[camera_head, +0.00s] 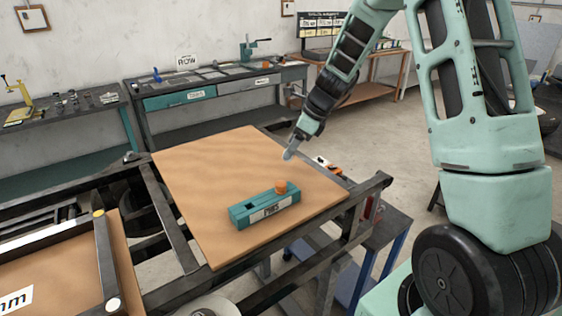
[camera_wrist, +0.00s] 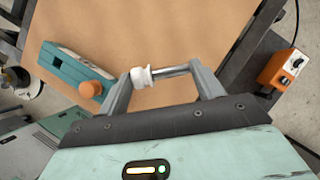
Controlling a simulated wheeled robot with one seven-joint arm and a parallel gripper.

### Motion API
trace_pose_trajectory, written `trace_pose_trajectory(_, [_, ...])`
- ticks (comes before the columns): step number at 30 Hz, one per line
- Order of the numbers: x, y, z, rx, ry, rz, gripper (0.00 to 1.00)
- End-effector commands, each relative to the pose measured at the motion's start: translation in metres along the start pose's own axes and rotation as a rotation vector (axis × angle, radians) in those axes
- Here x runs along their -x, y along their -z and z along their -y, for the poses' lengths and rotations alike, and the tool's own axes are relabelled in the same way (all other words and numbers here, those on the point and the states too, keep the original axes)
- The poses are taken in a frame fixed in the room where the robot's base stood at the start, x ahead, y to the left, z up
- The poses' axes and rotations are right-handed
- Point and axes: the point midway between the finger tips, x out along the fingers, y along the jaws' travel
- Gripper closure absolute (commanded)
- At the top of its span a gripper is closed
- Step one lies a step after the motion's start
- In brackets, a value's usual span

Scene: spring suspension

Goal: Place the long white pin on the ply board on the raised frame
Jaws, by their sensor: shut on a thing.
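My gripper (camera_head: 289,153) is over the right part of the ply board (camera_head: 205,165). In the wrist view its fingers (camera_wrist: 160,73) are shut on a pin with a white collar (camera_wrist: 141,76) and a grey metal shank (camera_wrist: 176,70), held lengthwise between the two fingertips. The pin lies across the picture, above the bare board; the gap to the board is hard to judge. In the head view the pin cannot be made out at the gripper. The ply board rests on the dark raised frame (camera_head: 172,220).
A teal block labelled PINS (camera_head: 262,207) with an orange knob (camera_head: 280,187) stands on the board, left of the gripper in the wrist view. An orange box (camera_wrist: 281,67) with a cable is beyond the board's right edge. The board's back left is clear.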

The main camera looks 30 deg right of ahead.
Motion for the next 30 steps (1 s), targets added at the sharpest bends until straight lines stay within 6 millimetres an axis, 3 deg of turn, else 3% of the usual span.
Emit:
trace_pose_trajectory(15, [-0.054,0.029,0.0,0.0,-0.001,0.0,0.6])
trace_pose_trajectory(26, [-0.058,0.031,0.0,0.001,0.001,0.001,0.6])
trace_pose_trajectory(27, [-0.058,0.031,0.0,0.001,0.001,0.001,0.31])
trace_pose_trajectory(29, [-0.057,0.03,0.0,0.001,0.001,0.001,0.14])
trace_pose_trajectory(30, [-0.057,0.03,0.0,0.001,0.001,0.001,0.12])
